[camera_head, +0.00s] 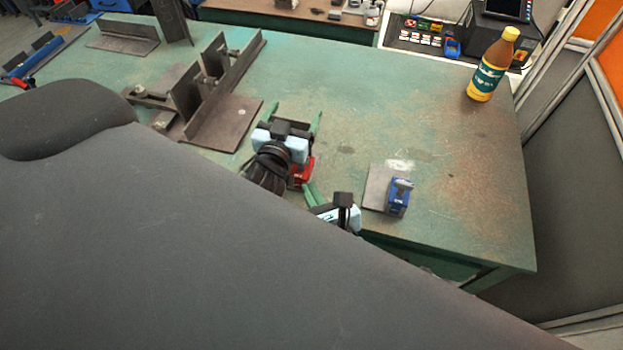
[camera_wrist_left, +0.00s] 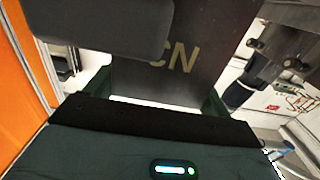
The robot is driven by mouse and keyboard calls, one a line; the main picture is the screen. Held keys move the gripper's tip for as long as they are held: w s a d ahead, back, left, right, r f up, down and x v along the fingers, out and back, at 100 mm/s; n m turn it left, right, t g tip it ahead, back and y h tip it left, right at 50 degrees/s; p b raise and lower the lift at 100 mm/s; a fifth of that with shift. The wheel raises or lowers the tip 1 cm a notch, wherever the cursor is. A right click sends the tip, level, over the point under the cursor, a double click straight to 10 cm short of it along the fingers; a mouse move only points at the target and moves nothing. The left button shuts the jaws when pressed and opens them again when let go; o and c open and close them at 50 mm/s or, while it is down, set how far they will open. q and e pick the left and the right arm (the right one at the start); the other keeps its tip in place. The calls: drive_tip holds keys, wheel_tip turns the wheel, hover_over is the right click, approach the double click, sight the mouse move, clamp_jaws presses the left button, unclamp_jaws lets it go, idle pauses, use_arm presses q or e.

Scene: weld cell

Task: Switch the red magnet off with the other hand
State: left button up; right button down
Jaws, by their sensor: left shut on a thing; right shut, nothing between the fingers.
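The red magnet (camera_head: 303,172) is partly visible just below my left gripper, and its switch is not clearly shown. My left gripper (camera_head: 293,119) is above the green table, with its green fingers wide apart. In the left wrist view its fingers flank a dark plate (camera_wrist_left: 180,82) with yellow letters, and it is shut on this plate. My right gripper (camera_head: 311,190) is shut and empty, with its green tips close to the lower right of the red magnet. Whether they touch it cannot be told.
A blue magnet (camera_head: 399,197) sits on a flat steel plate (camera_head: 375,190) near the table's front edge. A steel fixture (camera_head: 222,122) stands to the left. A bottle (camera_head: 490,68) stands at the far right. The middle of the green table (camera_head: 400,110) is clear.

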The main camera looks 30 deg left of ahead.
use_arm(q)
drive_tip(key=shift+a+f, duration=0.1)
use_arm(e)
drive_tip(key=v, duration=1.2)
drive_tip(key=shift+r, duration=0.1)
